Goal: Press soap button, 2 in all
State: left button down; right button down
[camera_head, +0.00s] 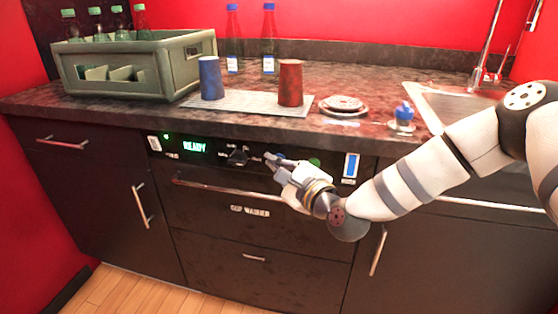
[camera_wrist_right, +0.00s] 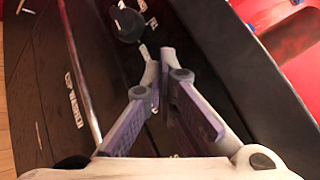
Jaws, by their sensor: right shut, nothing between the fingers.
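The cup washer's black control panel (camera_head: 215,153) runs under the counter's front edge. It has a lit green "READY" display (camera_head: 194,147), a black knob (camera_head: 238,156) and a green round spot (camera_head: 314,162). A blue-and-white upright strip (camera_head: 351,166) is at its right end. My right gripper (camera_head: 272,161) is shut and empty, with its fingertips in front of the panel just right of the knob. In the right wrist view the closed fingertips (camera_wrist_right: 156,78) point toward the panel below the knob (camera_wrist_right: 127,25). I cannot tell which control is the soap button; the gripper hides part of the panel. My left gripper is not in view.
A drawer handle (camera_head: 225,189) juts out below the panel. On the counter are a bottle crate (camera_head: 135,68), a blue cup (camera_head: 211,78), a red cup (camera_head: 290,83) and a blue-topped glass item (camera_head: 403,117). The sink (camera_head: 440,105) is at right.

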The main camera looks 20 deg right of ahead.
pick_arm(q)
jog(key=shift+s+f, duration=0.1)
pick_arm(e)
jog(key=shift+w+d, duration=0.1)
jog(key=shift+w, duration=0.05)
dwell(0.3)
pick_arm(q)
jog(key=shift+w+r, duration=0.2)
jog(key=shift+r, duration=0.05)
pick_arm(e)
jog(key=shift+s+a, duration=0.45)
jog(key=shift+s, duration=0.25)
pick_arm(q)
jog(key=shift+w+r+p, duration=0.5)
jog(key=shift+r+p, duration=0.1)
jog(key=shift+p, duration=0.15)
pick_arm(e)
jog(key=s+a, duration=0.1)
jog(key=s, duration=0.1)
jog(key=s+a, duration=0.1)
jog(key=s, duration=0.1)
jog(key=shift+a, duration=0.4)
dwell(0.5)
